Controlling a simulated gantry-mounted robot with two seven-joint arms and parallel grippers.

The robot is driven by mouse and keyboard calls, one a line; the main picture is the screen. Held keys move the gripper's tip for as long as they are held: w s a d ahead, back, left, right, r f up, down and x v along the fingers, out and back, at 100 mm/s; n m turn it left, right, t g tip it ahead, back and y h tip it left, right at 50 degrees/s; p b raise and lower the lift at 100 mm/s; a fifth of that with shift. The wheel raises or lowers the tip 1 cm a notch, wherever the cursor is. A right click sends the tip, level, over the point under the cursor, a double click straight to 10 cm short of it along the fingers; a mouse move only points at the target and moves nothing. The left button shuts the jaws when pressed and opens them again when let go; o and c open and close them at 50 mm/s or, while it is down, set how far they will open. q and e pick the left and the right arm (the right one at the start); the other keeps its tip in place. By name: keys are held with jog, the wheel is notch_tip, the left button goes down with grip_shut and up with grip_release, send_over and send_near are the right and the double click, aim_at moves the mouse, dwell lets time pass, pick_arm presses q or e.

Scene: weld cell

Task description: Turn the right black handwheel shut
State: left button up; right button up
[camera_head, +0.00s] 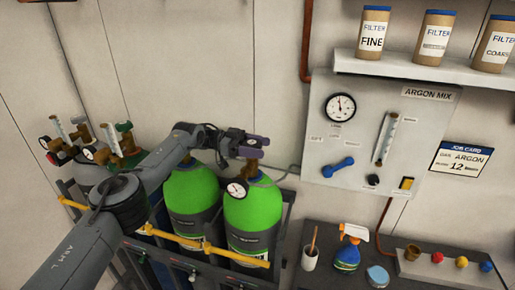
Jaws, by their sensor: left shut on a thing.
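Two green cylinders stand side by side in a rack, a left one (190,193) and a right one (251,222). My left arm comes in from the left and passes over the left cylinder. My left gripper (257,147), with purple-grey fingers, is at the valve on top of the right cylinder. It is shut on the right black handwheel there, which the fingers almost wholly hide. A round gauge (237,188) hangs at that valve, just below the gripper. My right gripper is not in view.
A yellow bar (215,250) runs across the cylinders' front. More cylinders with brass valves (110,138) stand at the left. The argon panel (345,185) is on the wall at right. A dark bench below holds a spray bottle (347,247) and a white cup (310,259).

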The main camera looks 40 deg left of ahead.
aim_at(260, 145)
pick_arm(q)
jog(key=shift+d+r+m+g, duration=0.2)
jog(key=shift+r+m+g, duration=0.2)
jog(key=shift+g, duration=0.1)
jog(key=o, duration=1)
jog(key=shift+f, duration=0.15)
jog(key=shift+a+f, duration=0.1)
jog(key=shift+r, duration=0.5)
jog(key=r, duration=0.3)
jog(key=shift+d+r, duration=0.25)
jog(key=shift+d, duration=0.05)
jog(key=d+r, duration=0.2)
jog(key=d, duration=0.1)
jog(key=d+r, duration=0.2)
jog(key=d, duration=0.2)
jog(key=d+r+b, duration=0.1)
jog(key=d+r, duration=0.1)
jog(key=d, duration=0.2)
jog(key=shift+s+d+r, duration=0.1)
jog(key=shift+r, duration=0.2)
